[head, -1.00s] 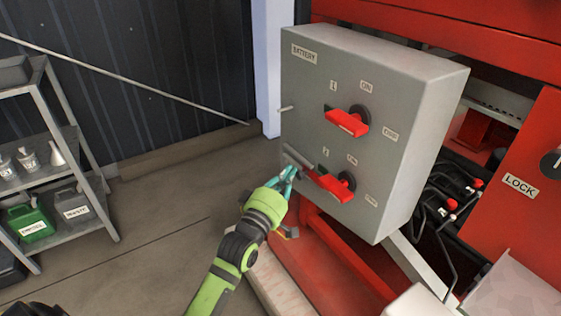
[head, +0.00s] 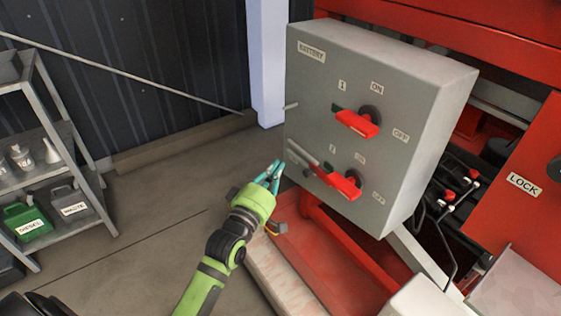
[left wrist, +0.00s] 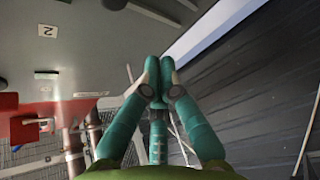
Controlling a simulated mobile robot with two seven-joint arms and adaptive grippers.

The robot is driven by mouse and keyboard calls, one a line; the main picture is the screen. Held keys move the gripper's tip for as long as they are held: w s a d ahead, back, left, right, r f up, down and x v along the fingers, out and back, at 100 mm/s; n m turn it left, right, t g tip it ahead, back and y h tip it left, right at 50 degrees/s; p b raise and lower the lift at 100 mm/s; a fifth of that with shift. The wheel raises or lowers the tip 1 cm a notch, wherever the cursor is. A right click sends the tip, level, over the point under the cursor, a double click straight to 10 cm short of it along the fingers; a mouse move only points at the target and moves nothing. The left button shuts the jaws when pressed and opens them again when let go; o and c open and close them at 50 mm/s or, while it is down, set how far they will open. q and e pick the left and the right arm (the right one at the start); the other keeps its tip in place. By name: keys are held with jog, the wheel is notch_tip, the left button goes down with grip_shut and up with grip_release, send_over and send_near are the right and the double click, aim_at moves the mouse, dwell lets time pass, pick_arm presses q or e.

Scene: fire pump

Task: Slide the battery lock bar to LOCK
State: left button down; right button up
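The grey battery box (head: 340,80) stands at centre with two red switch handles, upper (head: 357,123) and lower (head: 345,185). A thin grey bar (head: 303,155), apparently the lock bar, runs slantwise from the box's left edge to the lower handle. My left gripper (head: 274,167) is just left of the bar's outer end, apart from it in the picture. In the left wrist view, its teal fingertips (left wrist: 160,62) are together with nothing seen between them. A red handle (left wrist: 22,124) shows at left there; I cannot clearly pick out the bar. My right gripper is out of view.
A grey peg (head: 291,106) sticks out from the box's left edge. A red frame (head: 320,240) lies below the box. A shelf (head: 75,165) with cans stands at left. A red panel marked LOCK (head: 520,180) is at right. Floor left of the box is clear.

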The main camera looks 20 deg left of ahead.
pick_arm(q)
jog(key=s, duration=0.7)
jog(key=shift+d+f, duration=0.3)
jog(key=shift+d, duration=0.05)
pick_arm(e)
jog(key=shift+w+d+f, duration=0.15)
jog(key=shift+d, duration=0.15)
